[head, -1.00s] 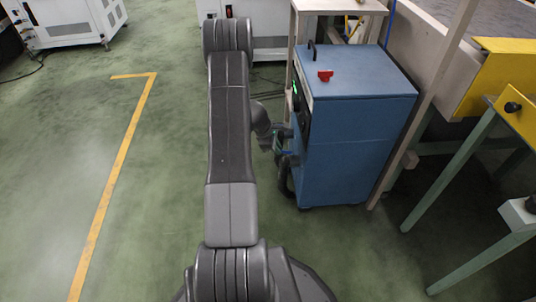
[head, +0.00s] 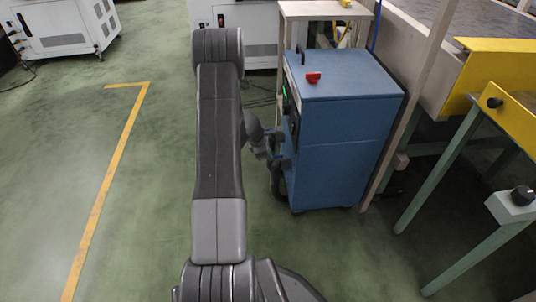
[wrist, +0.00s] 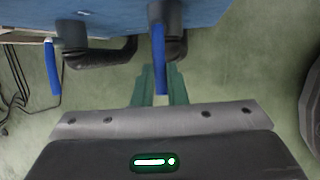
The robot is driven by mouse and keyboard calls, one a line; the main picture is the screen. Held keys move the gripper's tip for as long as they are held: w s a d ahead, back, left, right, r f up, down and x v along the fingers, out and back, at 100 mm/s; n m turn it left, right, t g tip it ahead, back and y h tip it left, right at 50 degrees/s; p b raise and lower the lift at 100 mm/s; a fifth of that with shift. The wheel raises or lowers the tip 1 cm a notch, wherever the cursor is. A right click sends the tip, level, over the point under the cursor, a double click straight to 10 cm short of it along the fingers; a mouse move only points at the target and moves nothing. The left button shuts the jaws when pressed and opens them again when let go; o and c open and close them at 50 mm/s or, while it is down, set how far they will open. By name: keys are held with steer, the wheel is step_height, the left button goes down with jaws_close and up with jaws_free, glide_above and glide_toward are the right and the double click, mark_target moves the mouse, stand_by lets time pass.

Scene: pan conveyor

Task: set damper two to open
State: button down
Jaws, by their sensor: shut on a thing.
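Two blue damper levers show on the blue cabinet's dark pipes in the wrist view. One lever (wrist: 158,48) stands in the middle, in front of a dark pipe, and the other lever (wrist: 51,68) hangs to the left, clear of my fingers. My gripper (wrist: 158,78), with green fingers, is shut on the middle lever's lower end. No number marks show on either lever, so I cannot tell which is damper two from labels. In the head view, the blue cabinet (head: 338,150) stands right of my arm; my wrist is at its left side, and the fingers and levers are not clear there.
A red knob (head: 313,78) sits on the cabinet top. A pale frame post (head: 408,110) and the yellow-edged conveyor (head: 500,62) stand close on the right. Green floor with a yellow line (head: 107,190) is open on the left. Loose cables (wrist: 18,75) lie at the wrist view's left.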

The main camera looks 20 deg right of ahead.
steer(key=c, duration=1.5)
jaws_free()
steer(key=shift+o, duration=0.2)
steer(key=p+v, duration=0.5)
steer(key=v, duration=0.8)
steer(key=shift+a+r, duration=0.25)
steer(key=shift+r, duration=0.1)
steer(key=b+x, duration=0.5)
steer(key=x, duration=0.9)
steer(key=shift+s, duration=0.1)
steer(key=shift+r, duration=0.1)
